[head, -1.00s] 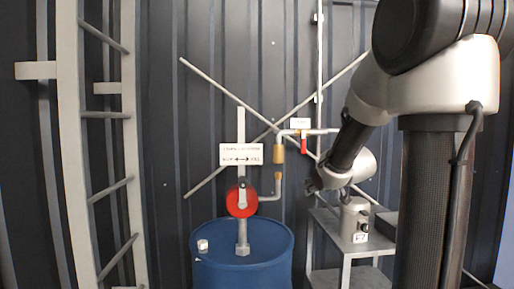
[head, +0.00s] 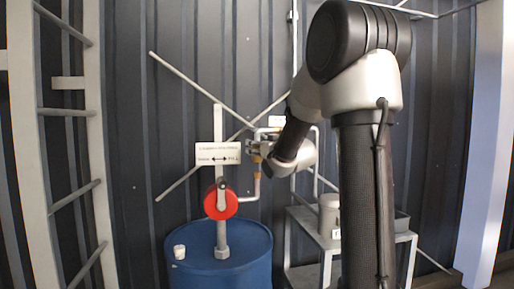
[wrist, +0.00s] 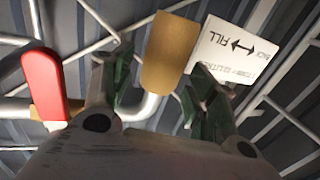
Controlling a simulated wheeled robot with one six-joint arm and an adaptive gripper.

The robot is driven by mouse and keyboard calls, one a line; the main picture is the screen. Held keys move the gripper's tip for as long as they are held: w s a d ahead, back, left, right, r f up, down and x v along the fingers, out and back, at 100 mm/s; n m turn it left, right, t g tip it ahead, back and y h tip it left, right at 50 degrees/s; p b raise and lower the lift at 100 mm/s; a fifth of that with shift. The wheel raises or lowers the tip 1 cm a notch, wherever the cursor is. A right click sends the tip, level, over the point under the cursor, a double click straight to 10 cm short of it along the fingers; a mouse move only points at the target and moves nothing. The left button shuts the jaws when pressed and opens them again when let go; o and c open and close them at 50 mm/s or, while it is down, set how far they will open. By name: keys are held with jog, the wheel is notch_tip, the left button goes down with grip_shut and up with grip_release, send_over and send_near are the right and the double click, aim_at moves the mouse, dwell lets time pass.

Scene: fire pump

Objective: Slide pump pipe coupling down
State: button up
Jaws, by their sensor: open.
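The brass pipe coupling (wrist: 168,52) is a plain cylinder on the grey pump pipe (wrist: 148,106). In the wrist view it is in the upper middle, in line with the gap between my fingers. My gripper (wrist: 160,86) is open, with one green-padded finger to each side of the pipe; I cannot tell whether either touches. In the head view my gripper (head: 254,150) is at the pipe, right of the sign, and mostly hides the coupling. A smaller brass fitting (head: 257,177) shows on the pipe below.
A white sign (wrist: 225,50) with a double arrow is close beside the coupling. A red valve handle (wrist: 45,85) is on the other side. Below are a red pump wheel (head: 221,200) and a blue drum (head: 225,258). A metal stand (head: 318,225) is at right.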

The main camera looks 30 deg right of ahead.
aim_at(260, 161)
jog(key=shift+w, duration=0.75)
grip_shut()
jog(key=shift+f, duration=2.8)
jog(key=shift+c, duration=1.2)
grip_release()
jog(key=shift+f, duration=0.1)
jog(key=shift+o, duration=1.2)
